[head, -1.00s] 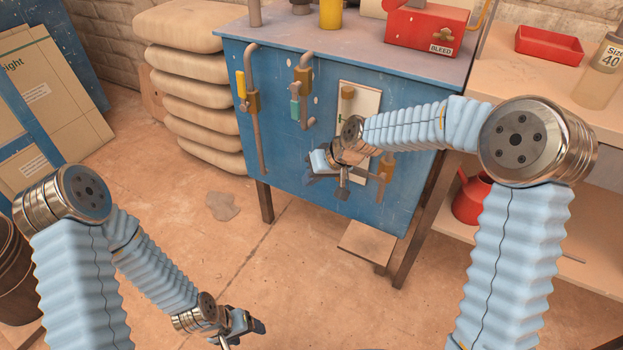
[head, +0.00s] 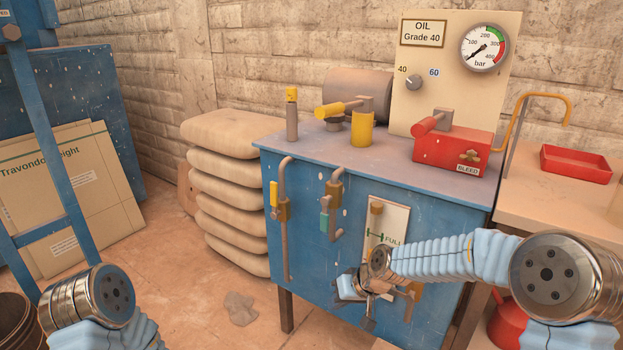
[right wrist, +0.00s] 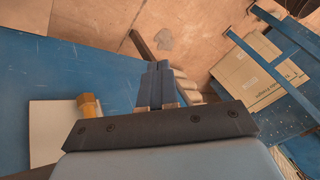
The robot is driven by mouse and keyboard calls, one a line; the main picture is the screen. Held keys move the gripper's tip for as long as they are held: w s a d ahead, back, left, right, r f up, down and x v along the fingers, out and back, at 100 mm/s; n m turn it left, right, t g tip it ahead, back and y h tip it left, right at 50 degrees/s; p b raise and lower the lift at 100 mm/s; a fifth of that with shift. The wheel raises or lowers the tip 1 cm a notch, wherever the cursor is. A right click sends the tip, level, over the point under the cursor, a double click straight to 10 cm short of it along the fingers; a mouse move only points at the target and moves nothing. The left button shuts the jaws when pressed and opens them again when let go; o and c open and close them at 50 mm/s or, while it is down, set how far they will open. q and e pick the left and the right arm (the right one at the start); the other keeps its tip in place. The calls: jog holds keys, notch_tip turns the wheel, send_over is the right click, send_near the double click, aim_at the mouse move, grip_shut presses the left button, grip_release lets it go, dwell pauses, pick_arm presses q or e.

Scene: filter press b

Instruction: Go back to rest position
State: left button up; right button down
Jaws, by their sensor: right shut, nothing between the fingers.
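The right arm reaches in from the right edge. Only a metal joint and some sleeve of my left arm (head: 92,310) show at the bottom left; the left gripper is outside the picture.
The white level panel (head: 399,222) on the cabinet is partly behind my right arm. A red pump (head: 450,148) and yellow-handled valve (head: 362,130) stand on top. Stacked sacks (head: 232,190) stand left of the cabinet, a bench (head: 530,205) right. Floor is open at the left.

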jog(key=s+d+f+m+g, duration=0.1)
jog(key=s+f, duration=0.4)
jog(key=f, duration=0.3)
jog(key=s+f+m+g, duration=0.1)
jog(key=s+f, duration=0.4)
jog(key=f, duration=0.3)
jog(key=s+f+m, duration=0.1)
jog(key=s+f, duration=0.3)
jog(key=s, duration=0.4)
jog(key=s+d+f+g+h, duration=0.1)
jog(key=s+f, duration=0.3)
jog(key=s, duration=0.4)
jog(key=shift+d+m, duration=0.3)
jog(key=shift+m, duration=0.1)
jog(key=shift+f, duration=0.1)
